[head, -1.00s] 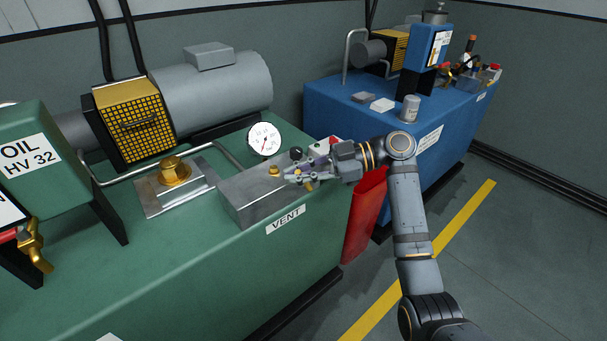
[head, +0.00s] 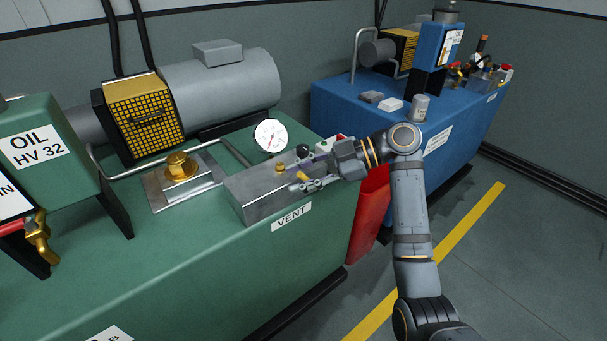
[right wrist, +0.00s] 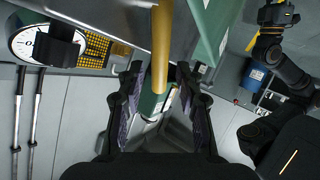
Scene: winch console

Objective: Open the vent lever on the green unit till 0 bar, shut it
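The vent block (head: 253,207) is a grey metal box on top of the green unit (head: 222,262), above a VENT label (head: 291,218). A yellow vent lever (head: 302,176) shows at its right end; in the right wrist view it is a yellow bar (right wrist: 160,45) between my fingers. My right gripper (head: 298,178) is open around the lever, with a gap on both sides. The round white gauge (head: 270,136) stands behind the block and also shows in the right wrist view (right wrist: 28,45); its needle is too small to read.
A black knob (head: 303,151) stands close behind my right gripper. A brass cap (head: 180,167) and a pipe are left of the block. A red panel (head: 369,212) hangs at the unit's right end. A blue unit (head: 345,110) stands beyond.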

